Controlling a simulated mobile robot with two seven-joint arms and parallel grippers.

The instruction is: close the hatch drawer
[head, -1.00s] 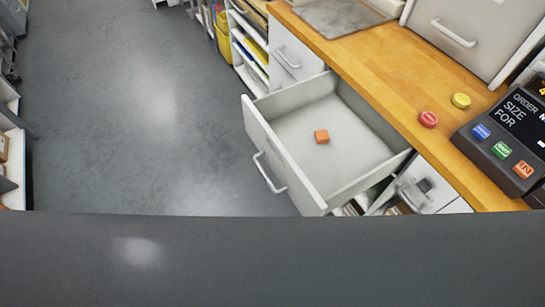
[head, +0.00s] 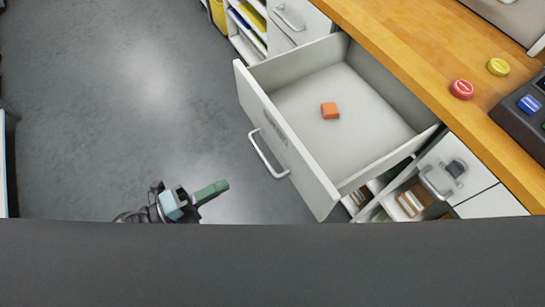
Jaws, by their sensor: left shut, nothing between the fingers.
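The hatch drawer (head: 285,140) is pulled far out from under the wooden counter in the head view. Its front panel with a bar handle (head: 268,155) faces left over the floor. A small orange block (head: 330,111) lies inside it on the drawer floor. My left gripper (head: 222,187) shows at the bottom, left of and below the drawer front, with its green fingers shut and empty. It is apart from the handle. My right gripper is not in view.
The wooden counter (head: 420,55) runs along the right, with a red button (head: 461,89), a yellow button (head: 498,67) and a dark panel on it. Below it are cabinet fronts and open shelves. The grey floor (head: 120,110) left of the drawer is clear.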

